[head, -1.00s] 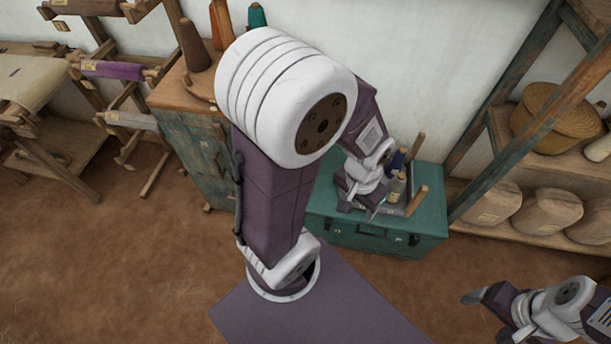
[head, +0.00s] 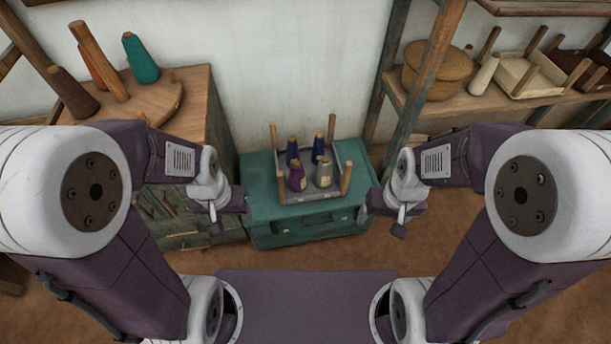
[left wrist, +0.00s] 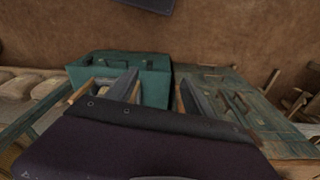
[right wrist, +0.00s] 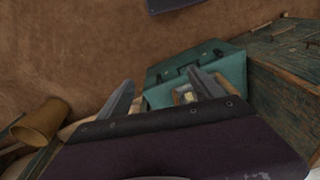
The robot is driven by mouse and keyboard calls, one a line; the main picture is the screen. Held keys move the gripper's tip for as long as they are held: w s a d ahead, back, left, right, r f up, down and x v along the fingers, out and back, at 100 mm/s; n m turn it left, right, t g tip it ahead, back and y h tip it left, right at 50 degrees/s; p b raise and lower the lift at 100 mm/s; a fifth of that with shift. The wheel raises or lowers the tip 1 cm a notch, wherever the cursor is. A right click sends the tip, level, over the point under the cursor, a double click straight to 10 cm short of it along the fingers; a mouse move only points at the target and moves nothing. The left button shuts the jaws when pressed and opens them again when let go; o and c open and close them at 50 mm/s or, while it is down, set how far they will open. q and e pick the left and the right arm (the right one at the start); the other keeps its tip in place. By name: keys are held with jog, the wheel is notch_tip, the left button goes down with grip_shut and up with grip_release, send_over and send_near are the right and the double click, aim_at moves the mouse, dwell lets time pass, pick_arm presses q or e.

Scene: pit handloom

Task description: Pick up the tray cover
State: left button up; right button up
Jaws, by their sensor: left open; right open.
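A grey tray (head: 306,196) with upright wooden corner posts sits on a teal chest (head: 262,213) in the middle of the head view. It holds a plum cone (head: 297,178), a grey cone (head: 323,173) and dark blue cones (head: 318,148). I cannot make out a separate cover on it. My left gripper (head: 228,212) is open and empty, left of the chest and apart from the tray. My right gripper (head: 384,218) is open and empty, just right of the chest. The chest also shows in the left wrist view (left wrist: 150,70) and right wrist view (right wrist: 172,70).
A wooden cabinet (head: 208,110) at left bears a round board (head: 150,108) with several cones. The right shelf (head: 420,105) holds a lidded basket (head: 436,75), a cream posted tray (head: 525,75) and a dark brown one (head: 583,68). Brown floor shows around the chest.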

dwell(0.3)
jog(key=c, duration=0.8)
